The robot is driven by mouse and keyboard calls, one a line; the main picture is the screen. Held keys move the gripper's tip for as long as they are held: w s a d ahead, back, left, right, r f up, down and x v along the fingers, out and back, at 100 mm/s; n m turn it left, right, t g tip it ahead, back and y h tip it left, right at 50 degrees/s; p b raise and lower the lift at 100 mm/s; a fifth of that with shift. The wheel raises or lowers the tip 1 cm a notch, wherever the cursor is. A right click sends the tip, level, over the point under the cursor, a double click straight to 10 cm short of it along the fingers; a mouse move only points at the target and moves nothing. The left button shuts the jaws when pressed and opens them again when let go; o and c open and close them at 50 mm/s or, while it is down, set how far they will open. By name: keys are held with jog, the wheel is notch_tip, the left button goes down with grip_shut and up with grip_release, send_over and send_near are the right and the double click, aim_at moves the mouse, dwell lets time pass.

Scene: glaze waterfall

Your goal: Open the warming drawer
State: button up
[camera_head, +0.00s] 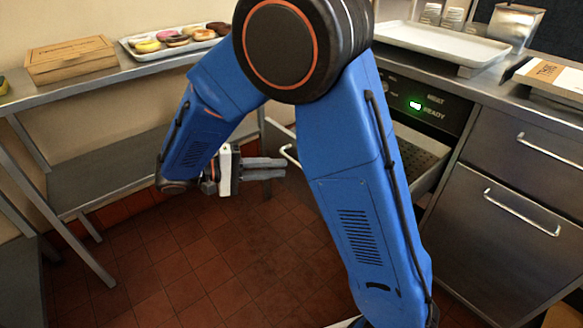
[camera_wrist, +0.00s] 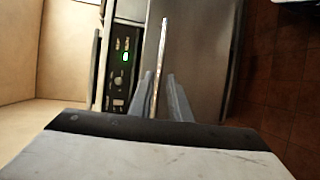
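The warming drawer (camera_head: 417,152) is part-way out below a control panel (camera_head: 427,104) with a lit green light. Its perforated floor and pale rim show to the right of my arm, while my arm hides most of its front. The left end of its handle (camera_head: 289,154) shows near my fingertips. My gripper (camera_head: 283,168) is low, left of my forearm, with its two fingers pointing right and a gap between them. In the wrist view the shiny handle bar (camera_wrist: 159,65) runs between the open fingers (camera_wrist: 163,85). Whether either finger touches it cannot be told.
A steel counter (camera_head: 480,80) carries a white tray (camera_head: 440,42), cups and a metal pot. Other closed drawers (camera_head: 525,150) lie to the right. The tiled floor (camera_head: 230,260) is clear.

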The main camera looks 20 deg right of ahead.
jog(key=a+r, duration=0.1)
jog(key=a, duration=0.8)
jog(key=shift+a+r, duration=0.25)
jog(key=shift+r, duration=0.1)
